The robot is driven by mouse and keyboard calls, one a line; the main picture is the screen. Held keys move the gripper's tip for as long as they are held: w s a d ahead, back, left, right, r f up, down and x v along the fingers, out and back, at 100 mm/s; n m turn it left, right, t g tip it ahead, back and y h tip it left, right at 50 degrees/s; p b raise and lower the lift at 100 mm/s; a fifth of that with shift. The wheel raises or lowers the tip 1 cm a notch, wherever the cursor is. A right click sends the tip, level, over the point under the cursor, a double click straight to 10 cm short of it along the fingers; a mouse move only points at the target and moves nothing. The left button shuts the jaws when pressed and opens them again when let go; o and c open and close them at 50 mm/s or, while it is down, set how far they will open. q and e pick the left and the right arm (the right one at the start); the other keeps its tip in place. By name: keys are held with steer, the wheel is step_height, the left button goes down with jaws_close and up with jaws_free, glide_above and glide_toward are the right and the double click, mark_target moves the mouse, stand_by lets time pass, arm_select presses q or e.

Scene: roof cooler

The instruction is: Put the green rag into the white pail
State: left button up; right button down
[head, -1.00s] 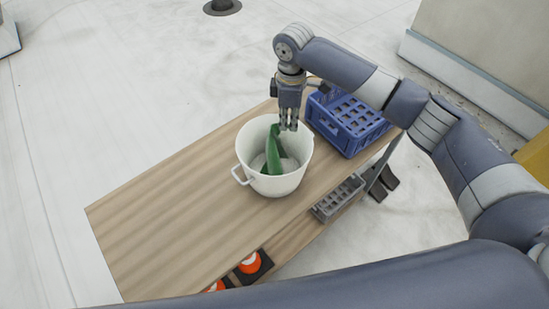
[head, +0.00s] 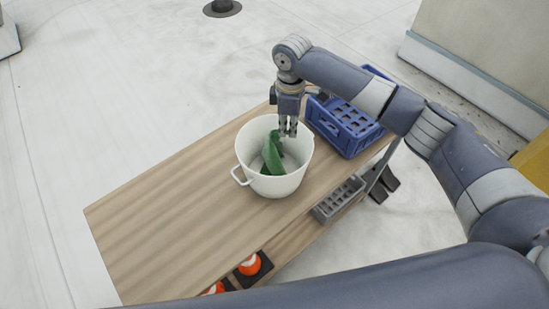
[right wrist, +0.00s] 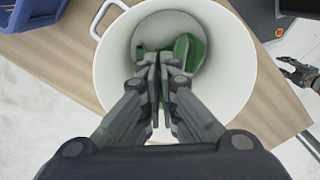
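The white pail (head: 293,185) stands upright on the wooden table, with a handle on its left side. The crumpled green rag (head: 272,160) is inside the pail, its upper end near the rim. My right gripper (head: 288,131) points down over the pail's far right side. In the right wrist view its fingers (right wrist: 157,62) are nearly together at the rag (right wrist: 187,50), which shows on both sides of them; the pinched part is hidden.
A blue crate (head: 348,128) stands on the table (head: 170,215) just right of the pail. A grey basket (head: 338,198) and orange cones (head: 249,264) are on a lower level at the near side. The table's left half is clear.

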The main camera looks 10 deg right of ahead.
steer(key=shift+s+a+f+b, duration=0.2)
steer(key=shift+a+f, duration=0.8)
steer(key=shift+s+a+f+b, duration=0.15)
steer(key=shift+s+a+f, duration=0.05)
steer(key=shift+a+f, duration=0.75)
steer(key=c, duration=1.2)
jaws_free()
steer(key=o, duration=0.7)
step_height(320, 180, up, 6)
steer(key=p, duration=0.5)
steer(key=shift+f+p, duration=0.25)
steer(key=shift+p, duration=0.05)
